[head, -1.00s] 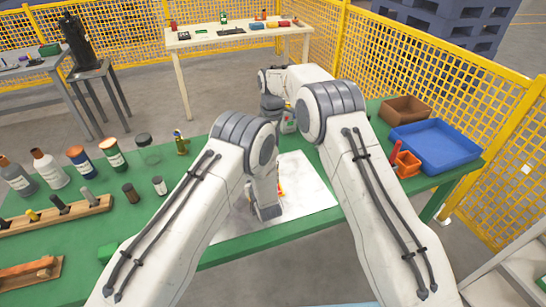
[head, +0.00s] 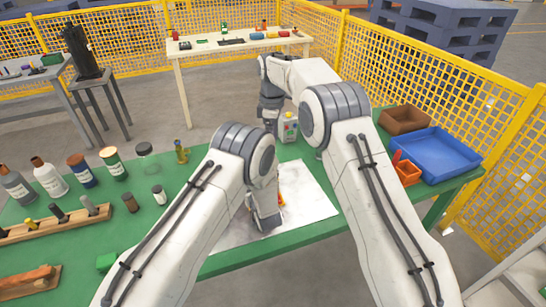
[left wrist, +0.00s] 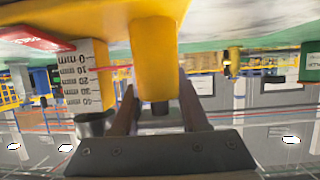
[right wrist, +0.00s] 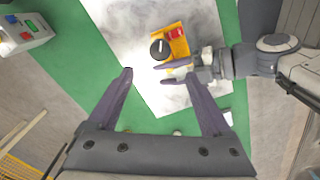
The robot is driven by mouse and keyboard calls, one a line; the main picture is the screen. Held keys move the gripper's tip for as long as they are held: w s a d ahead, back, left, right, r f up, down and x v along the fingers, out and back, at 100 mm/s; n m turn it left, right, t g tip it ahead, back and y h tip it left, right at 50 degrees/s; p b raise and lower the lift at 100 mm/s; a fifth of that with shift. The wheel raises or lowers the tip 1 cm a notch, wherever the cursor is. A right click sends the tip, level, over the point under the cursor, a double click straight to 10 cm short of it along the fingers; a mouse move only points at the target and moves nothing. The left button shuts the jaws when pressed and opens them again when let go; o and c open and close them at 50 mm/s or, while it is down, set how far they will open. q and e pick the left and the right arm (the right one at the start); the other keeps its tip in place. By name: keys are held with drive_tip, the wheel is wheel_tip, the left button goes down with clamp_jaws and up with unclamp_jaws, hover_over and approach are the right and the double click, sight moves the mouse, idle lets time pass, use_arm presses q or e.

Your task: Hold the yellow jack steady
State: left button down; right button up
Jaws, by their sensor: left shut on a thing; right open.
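The yellow jack stands on the white sheet (head: 307,192). In the head view only a sliver of the jack (head: 281,198) shows beside my left gripper. In the left wrist view my left gripper (left wrist: 155,115) is shut on the jack's yellow post (left wrist: 154,50), beside a millimetre scale (left wrist: 92,75). In the right wrist view the jack (right wrist: 180,46) shows a black knob (right wrist: 158,48) and a red block (right wrist: 174,33), with my left gripper at its lower side. My right gripper (right wrist: 157,74) is open and empty above the sheet; nothing is between its fingers.
A grey control box (head: 288,128) with coloured buttons stands behind the sheet. A blue tray (head: 436,150), an orange bin (head: 408,174) and a brown box (head: 404,120) are at the right. Bottles and a wooden rack (head: 55,226) are at the left.

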wheel_tip(320, 180, down, 12)
drive_tip(key=shift+f, duration=0.1)
idle(0.4)
clamp_jaws()
drive_tip(key=shift+m, duration=0.5)
idle(0.4)
